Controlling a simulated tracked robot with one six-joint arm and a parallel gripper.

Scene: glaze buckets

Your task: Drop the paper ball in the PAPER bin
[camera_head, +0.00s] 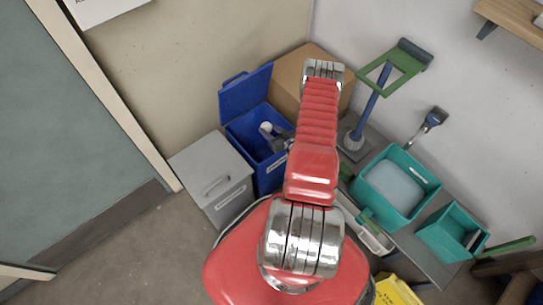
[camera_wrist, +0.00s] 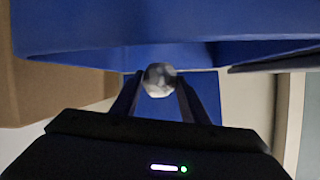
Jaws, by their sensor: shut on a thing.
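The paper ball (camera_wrist: 159,79), small, crumpled and grey-white, is pinched between the two dark fingertips of my gripper (camera_wrist: 158,85) in the wrist view. In the head view the ball (camera_head: 265,127) shows as a pale spot at the tip of my gripper (camera_head: 267,130), which is over the open mouth of a blue bin (camera_head: 270,175). The bin's lid (camera_head: 246,90) stands open, and its white front label is too small to read. The blue bin (camera_wrist: 160,35) also fills the upper wrist view. My arm hides the bin's right side.
A grey bin (camera_head: 212,170) with a shut, handled lid stands left of the blue one. A cardboard box (camera_head: 290,70) is behind. Teal tubs (camera_head: 425,185), a brush (camera_head: 353,140) and a yellow object (camera_head: 397,291) are at right. Open floor lies at left front.

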